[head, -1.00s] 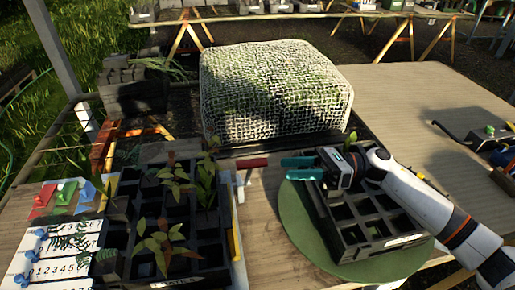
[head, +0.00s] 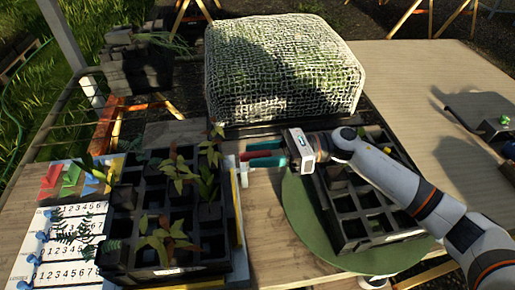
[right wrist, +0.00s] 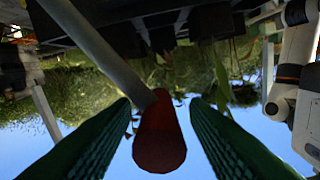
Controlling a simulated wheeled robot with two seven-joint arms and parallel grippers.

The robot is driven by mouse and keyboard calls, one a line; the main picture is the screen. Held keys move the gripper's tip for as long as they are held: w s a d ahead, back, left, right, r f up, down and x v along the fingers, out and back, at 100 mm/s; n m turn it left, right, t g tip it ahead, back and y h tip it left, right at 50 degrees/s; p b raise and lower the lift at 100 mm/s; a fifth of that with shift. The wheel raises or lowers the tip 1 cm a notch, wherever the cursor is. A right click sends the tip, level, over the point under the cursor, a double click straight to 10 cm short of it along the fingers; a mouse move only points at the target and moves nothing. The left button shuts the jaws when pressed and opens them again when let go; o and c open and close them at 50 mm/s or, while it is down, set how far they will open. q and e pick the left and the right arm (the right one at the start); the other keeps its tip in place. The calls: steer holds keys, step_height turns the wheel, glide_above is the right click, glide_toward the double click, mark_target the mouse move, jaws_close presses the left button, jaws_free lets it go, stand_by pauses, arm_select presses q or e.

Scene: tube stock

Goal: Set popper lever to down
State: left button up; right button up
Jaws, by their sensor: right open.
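The popper lever has a red grip (head: 252,155) on a pale rod (head: 244,175), between the dark plant tray and the green round plate in the head view. My right gripper (head: 266,153) comes in from the right, its two green fingers open at the grip. In the right wrist view the red grip (right wrist: 160,138) and its grey rod (right wrist: 100,48) show between the open fingers (right wrist: 160,125), with gaps on both sides. The grip lies roughly level in the head view. Whether the fingers touch it is not clear. My left gripper is not in view.
A dark cell tray (head: 346,203) sits on the green round plate (head: 300,220), below my right arm. A plant tray (head: 240,262) stands left of the lever. A netted block (head: 285,70) lies behind. The right tabletop (head: 400,75) has free room.

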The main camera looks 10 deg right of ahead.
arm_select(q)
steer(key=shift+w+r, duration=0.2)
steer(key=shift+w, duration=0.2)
arm_select(e)
steer(key=shift+a, duration=0.4)
